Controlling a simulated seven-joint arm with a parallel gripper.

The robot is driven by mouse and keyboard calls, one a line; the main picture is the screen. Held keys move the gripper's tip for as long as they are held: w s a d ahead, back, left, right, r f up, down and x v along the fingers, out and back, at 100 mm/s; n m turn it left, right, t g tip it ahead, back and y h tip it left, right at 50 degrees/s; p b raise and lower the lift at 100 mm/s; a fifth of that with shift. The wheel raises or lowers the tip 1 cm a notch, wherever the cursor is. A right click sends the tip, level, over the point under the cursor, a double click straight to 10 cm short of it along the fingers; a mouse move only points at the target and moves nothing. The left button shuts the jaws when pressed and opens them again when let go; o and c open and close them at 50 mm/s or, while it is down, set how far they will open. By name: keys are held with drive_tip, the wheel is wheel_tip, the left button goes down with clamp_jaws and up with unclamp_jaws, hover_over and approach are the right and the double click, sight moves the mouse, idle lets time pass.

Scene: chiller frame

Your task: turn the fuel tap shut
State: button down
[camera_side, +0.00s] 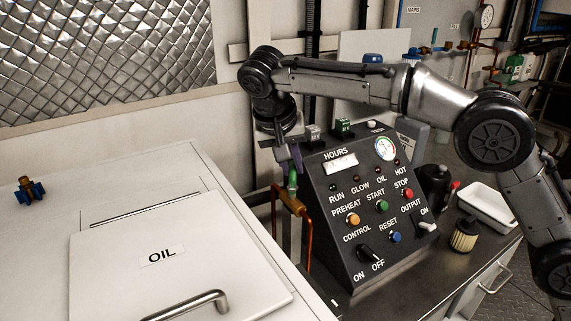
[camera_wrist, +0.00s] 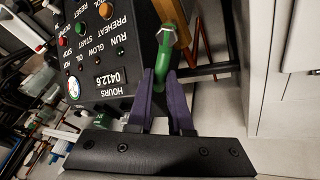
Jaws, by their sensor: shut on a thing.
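The fuel tap's green handle (camera_side: 293,181) stands up at the left side of the black control panel (camera_side: 365,205). Below it is a brass valve body (camera_side: 290,203) on copper pipes. In the wrist view the green handle (camera_wrist: 164,58) runs between the purple fingers of my gripper (camera_wrist: 164,78). The gripper is shut on it, near the handle's end. In the side view my gripper (camera_side: 291,163) comes down onto the handle from above, and its fingers partly hide the handle's upper end.
A white cabinet top with a lid marked OIL (camera_side: 160,255) lies at the left. The panel carries buttons and switches close beside the tap. A filter (camera_side: 465,236), a black bottle (camera_side: 434,185) and a white tray (camera_side: 490,207) stand on the bench at the right.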

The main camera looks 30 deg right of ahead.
drive_tip(key=shift+s+d+r+m+g, duration=0.1)
drive_tip(key=shift+s+d+m+g, duration=0.4)
drive_tip(key=shift+m, duration=1.25)
drive_tip(key=shift+s+d+f+m+g, duration=0.1)
drive_tip(key=shift+s+d+m+g, duration=0.15)
drive_tip(key=shift+s+m+g, duration=1.05)
drive_tip(key=shift+w+d+r+m+g, duration=0.15)
drive_tip(key=shift+d+m+g, duration=0.25)
drive_tip(key=shift+m, duration=1.85)
drive_tip(key=c, duration=0.8)
unclamp_jaws()
drive_tip(key=shift+c, duration=0.2)
